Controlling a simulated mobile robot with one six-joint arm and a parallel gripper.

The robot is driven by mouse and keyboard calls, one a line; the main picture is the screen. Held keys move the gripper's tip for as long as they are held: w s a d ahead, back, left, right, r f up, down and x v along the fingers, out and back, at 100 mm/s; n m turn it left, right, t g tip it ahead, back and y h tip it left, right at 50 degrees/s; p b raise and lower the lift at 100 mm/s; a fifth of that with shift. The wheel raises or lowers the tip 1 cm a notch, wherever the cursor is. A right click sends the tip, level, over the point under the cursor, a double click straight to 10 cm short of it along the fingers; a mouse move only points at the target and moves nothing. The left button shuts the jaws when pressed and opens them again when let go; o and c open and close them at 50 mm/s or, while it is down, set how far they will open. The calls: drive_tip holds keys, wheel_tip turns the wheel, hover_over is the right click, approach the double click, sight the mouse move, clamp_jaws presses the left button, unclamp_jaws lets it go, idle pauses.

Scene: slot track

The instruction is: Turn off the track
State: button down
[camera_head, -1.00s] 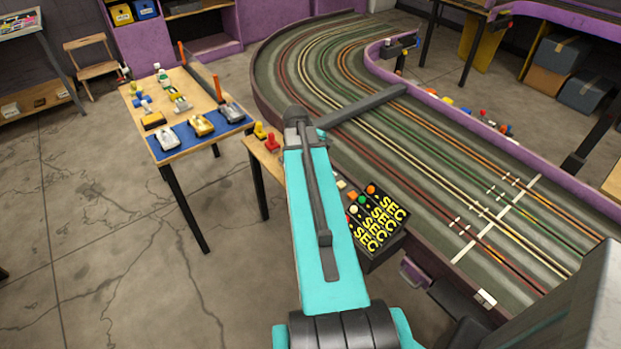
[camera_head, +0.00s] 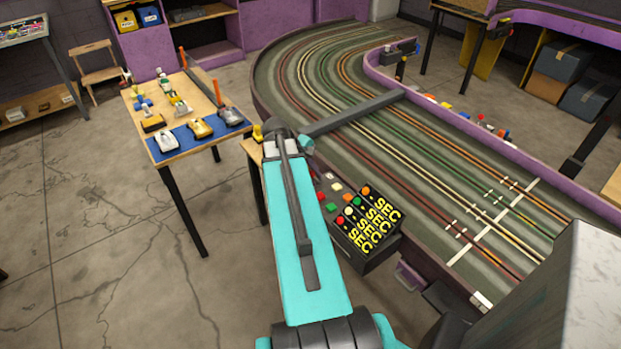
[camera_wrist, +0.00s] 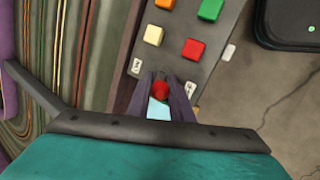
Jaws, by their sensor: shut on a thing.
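The slot track (camera_head: 437,165) is a grey curved track with several coloured lanes and a purple border. A grey control panel (camera_wrist: 180,68) beside it carries yellow, red, orange and green buttons, which also show in the head view. In the wrist view my gripper (camera_wrist: 161,98) has its dark fingers close around a small red knob-like part (camera_wrist: 160,87) at the panel's near end. The fingers hide its lower part, and a pale blue patch shows between them. In the head view my arm hides the fingertips and that part.
A black box with yellow SEC displays (camera_head: 378,240) stands beside the panel. A yellow controller (camera_head: 257,133) shows left of my arm. A table with toy cars (camera_head: 200,128) stands further left. A dark beam (camera_head: 350,113) spans the track. Open floor lies at lower left.

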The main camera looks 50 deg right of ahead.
drive_tip(key=shift+w, duration=0.25)
drive_tip(key=c, duration=1.9)
unclamp_jaws()
drive_tip(key=shift+a+r, duration=0.1)
drive_tip(key=shift+v, duration=1.05)
drive_tip(key=b+v, duration=0.2)
drive_tip(key=v, duration=0.9)
drive_tip(key=shift+a+r, duration=0.15)
drive_tip(key=shift+r, duration=0.05)
drive_tip(key=shift+w, duration=0.15)
